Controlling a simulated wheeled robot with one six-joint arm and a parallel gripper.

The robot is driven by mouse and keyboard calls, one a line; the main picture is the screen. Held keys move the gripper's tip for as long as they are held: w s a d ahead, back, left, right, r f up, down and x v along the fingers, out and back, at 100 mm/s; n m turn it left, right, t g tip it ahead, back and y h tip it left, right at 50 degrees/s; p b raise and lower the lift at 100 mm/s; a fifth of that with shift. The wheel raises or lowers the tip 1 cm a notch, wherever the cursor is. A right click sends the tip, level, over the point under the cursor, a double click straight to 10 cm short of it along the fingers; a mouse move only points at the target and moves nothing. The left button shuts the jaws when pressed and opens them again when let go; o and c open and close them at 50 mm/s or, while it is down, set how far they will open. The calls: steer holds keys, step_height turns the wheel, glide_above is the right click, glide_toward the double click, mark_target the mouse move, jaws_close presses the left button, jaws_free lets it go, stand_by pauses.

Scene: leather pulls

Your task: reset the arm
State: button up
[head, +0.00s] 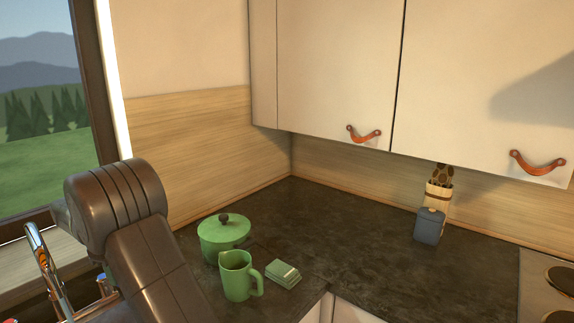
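My arm (130,225) shows at the lower left of the head view, bent, with dark grey links in front of the window and sink. My gripper is outside the picture, so its fingers and anything in them are hidden.
A green lidded pot (222,240), green pitcher (237,276) and small green block-like item (283,273) stand on the dark counter (345,225). A blue-grey container (429,227) stands further right. Wall cabinets (330,70) with leather pulls (365,136) hang above. A faucet (42,258) is at left.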

steer(key=shift+f, duration=1.4)
step_height(320, 180, up, 14)
step_height(320, 180, down, 14)
steer(key=shift+r, duration=0.25)
steer(key=shift+w+f, duration=0.15)
steer(key=shift+f, duration=0.15)
steer(key=shift+w+n, duration=0.4)
steer(key=shift+n, duration=0.6)
steer(key=shift+r, duration=0.1)
